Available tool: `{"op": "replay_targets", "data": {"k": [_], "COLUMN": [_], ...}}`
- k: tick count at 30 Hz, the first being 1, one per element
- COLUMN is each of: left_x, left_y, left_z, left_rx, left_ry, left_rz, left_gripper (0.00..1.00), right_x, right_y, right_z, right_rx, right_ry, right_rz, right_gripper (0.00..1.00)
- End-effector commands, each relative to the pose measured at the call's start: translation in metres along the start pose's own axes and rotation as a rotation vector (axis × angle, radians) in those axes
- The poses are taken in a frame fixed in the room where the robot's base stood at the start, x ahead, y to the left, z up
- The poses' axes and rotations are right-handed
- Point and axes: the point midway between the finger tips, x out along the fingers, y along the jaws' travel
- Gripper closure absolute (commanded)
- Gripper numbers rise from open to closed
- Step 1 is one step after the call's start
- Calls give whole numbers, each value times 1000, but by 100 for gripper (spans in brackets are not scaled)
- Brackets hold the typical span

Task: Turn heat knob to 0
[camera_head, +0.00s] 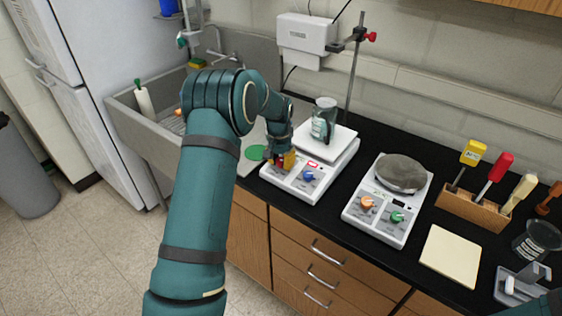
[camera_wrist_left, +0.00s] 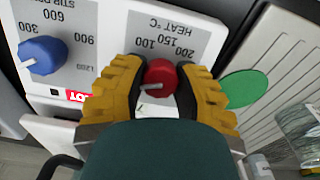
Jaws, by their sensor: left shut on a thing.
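The red heat knob (camera_wrist_left: 160,78) sits on the front panel of a white hotplate (camera_head: 325,172), beside printed HEAT °C numbers 100, 150 and 200 that appear upside down in the left wrist view. Its white pointer mark points left and slightly down in that view. My left gripper (camera_head: 283,163) is at the panel's left end, its yellow fingers shut on either side of the red knob; they also show in the left wrist view (camera_wrist_left: 159,88).
A blue stir knob (camera_wrist_left: 43,55) is beside the red one. A glass vessel (camera_head: 323,120) stands on the hotplate. A green disc (camera_head: 255,153) lies left of the gripper, near the sink (camera_head: 150,128).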

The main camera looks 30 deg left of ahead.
Motion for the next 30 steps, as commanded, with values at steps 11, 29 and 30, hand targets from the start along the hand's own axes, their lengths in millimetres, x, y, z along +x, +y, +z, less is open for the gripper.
{"op": "replay_targets", "data": {"k": [11, 29, 30], "left_x": [-1, -2, -2], "left_y": [0, -1, -1], "left_z": [-2, -2, -2], "left_rx": [-163, -190, -190], "left_ry": [6, 7, 6], "left_rz": [26, 30, 30], "left_gripper": [100, 58, 44], "right_x": [0, 0, 0], "right_y": [0, 0, 0], "right_z": [0, 0, 0], "right_rx": [0, 0, 0], "right_ry": [0, 0, 0], "right_rz": [0, 0, 0], "right_gripper": [53, 53, 53]}}
